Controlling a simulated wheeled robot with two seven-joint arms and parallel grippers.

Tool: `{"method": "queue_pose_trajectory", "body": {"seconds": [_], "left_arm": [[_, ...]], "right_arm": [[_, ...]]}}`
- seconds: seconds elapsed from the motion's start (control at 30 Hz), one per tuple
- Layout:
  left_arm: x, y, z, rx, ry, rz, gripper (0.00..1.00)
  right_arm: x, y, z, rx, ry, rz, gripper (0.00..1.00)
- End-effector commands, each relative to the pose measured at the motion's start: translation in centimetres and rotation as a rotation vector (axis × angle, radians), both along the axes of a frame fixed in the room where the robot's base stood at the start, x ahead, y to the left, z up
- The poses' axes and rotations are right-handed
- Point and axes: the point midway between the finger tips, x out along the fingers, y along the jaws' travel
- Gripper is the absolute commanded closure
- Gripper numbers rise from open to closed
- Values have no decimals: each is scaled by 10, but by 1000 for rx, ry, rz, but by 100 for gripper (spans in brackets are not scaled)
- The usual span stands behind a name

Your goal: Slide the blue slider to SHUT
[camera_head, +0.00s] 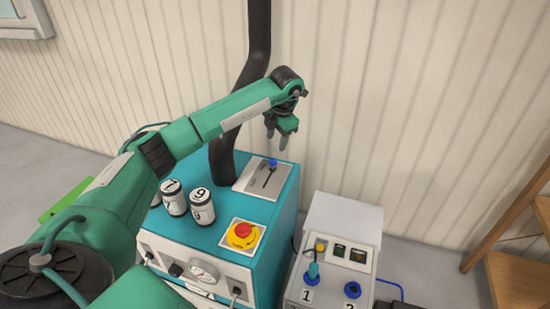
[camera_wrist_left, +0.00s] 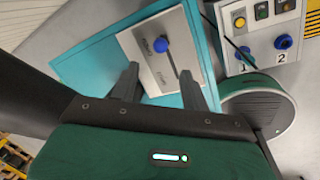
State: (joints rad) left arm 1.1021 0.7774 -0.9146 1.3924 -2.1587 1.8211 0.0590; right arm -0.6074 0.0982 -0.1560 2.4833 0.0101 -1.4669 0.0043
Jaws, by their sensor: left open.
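The blue slider (camera_head: 273,162) is a small round knob at the far end of a dark slot. The slot is in a light grey plate (camera_head: 250,178) on top of a teal cabinet. The blue slider also shows in the left wrist view (camera_wrist_left: 160,44), with the slot running from it toward my gripper. The plate's labels are too small to read. My left gripper (camera_head: 281,143) is open and empty, pointing down just above the plate's far right part. In the left wrist view its fingers (camera_wrist_left: 159,80) stand apart on either side of the slot. My right gripper is not in view.
A grey box (camera_head: 340,222) with plugs stands to the right. A wooden shelf (camera_head: 515,275) is at the far right.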

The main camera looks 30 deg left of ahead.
Motion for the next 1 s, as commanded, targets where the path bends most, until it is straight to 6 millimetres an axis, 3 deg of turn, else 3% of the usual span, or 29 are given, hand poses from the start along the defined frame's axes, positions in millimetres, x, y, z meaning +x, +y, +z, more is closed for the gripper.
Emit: {"method": "queue_pose_trajectory", "body": {"seconds": [0.03,0.2,0.4,0.6,0.87,0.9,1.0], "left_arm": [[0,2,-15,0,5,1,54],[3,8,-50,0,3,1,54],[5,14,-81,0,2,0,54],[6,16,-94,-1,1,-1,54],[6,17,-95,-1,0,-1,54],[6,17,-95,-1,0,-1,56],[6,17,-95,-1,0,-1,75]], "right_arm": [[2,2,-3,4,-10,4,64],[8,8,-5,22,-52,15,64],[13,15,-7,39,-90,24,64],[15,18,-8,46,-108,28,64],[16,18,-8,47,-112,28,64],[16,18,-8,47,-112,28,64],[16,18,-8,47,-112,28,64]]}}
